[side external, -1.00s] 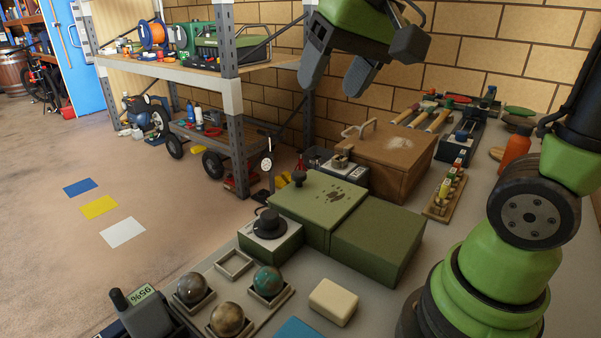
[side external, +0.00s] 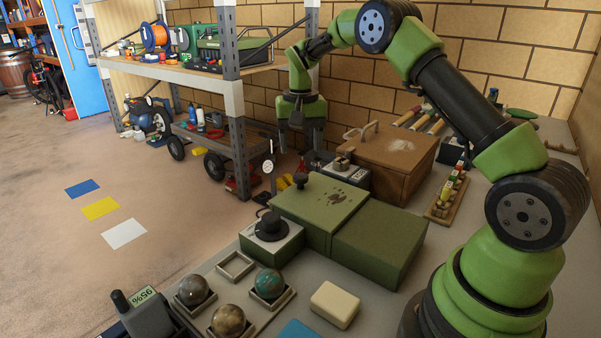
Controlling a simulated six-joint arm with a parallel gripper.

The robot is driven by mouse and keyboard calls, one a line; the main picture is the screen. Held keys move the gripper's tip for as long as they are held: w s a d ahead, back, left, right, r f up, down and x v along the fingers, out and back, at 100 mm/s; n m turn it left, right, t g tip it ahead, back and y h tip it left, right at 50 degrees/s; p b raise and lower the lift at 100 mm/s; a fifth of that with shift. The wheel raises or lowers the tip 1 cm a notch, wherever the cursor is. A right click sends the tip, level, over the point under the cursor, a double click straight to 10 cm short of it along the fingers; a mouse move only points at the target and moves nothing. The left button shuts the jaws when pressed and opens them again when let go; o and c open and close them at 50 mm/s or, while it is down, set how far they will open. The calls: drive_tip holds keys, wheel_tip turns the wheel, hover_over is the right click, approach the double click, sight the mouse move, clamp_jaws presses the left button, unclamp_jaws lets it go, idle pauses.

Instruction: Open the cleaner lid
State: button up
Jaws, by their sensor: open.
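The cleaner appears to be the green box (side external: 375,243) in the middle of the bench. Its lighter green lid (side external: 325,208) lies flat and looks closed, with dark marks on top. A black knob (side external: 300,180) stands near the lid's far left corner. My gripper (side external: 300,143) is open and empty, fingers pointing down. In the picture it is above the knob with a clear gap; how far it is in depth I cannot tell.
Several marbled balls (side external: 270,284) sit in a tray in front. A cream block (side external: 335,304) lies nearby. A shelf post (side external: 233,110) rises behind.

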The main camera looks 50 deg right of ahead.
sight(301, 176)
wheel_tip(301, 176, down, 8)
drive_tip(key=shift+r, duration=0.25)
